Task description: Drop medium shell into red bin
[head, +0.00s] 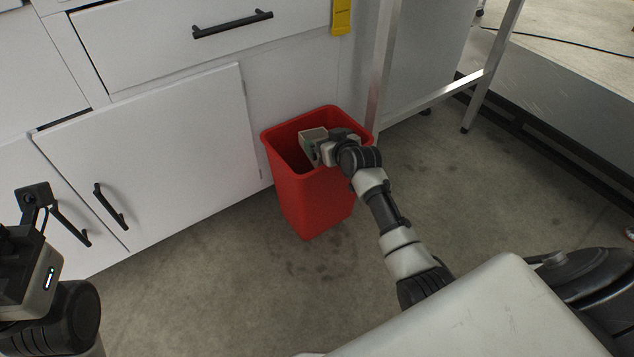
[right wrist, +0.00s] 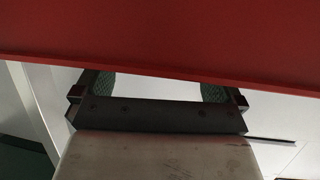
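The red bin (head: 312,200) stands upright on the floor against the white cabinets. My right arm reaches over its rim, and my right gripper (head: 309,150) is at the bin's opening. In the right wrist view the two green-padded fingers of this gripper (right wrist: 157,90) are spread wide, with no object visible between them. The red bin wall (right wrist: 160,35) fills the top of that view and hides the fingertips. I cannot make out the medium shell; the inside of the bin is dark and partly hidden. My left gripper (head: 28,275) is at the left edge, its fingers not clearly shown.
White cabinets (head: 160,150) with black handles stand behind and left of the bin. A metal frame leg (head: 384,60) rises just behind its right side. Concrete floor (head: 220,275) is clear in front of the bin. A low platform (head: 570,110) lies at the upper right.

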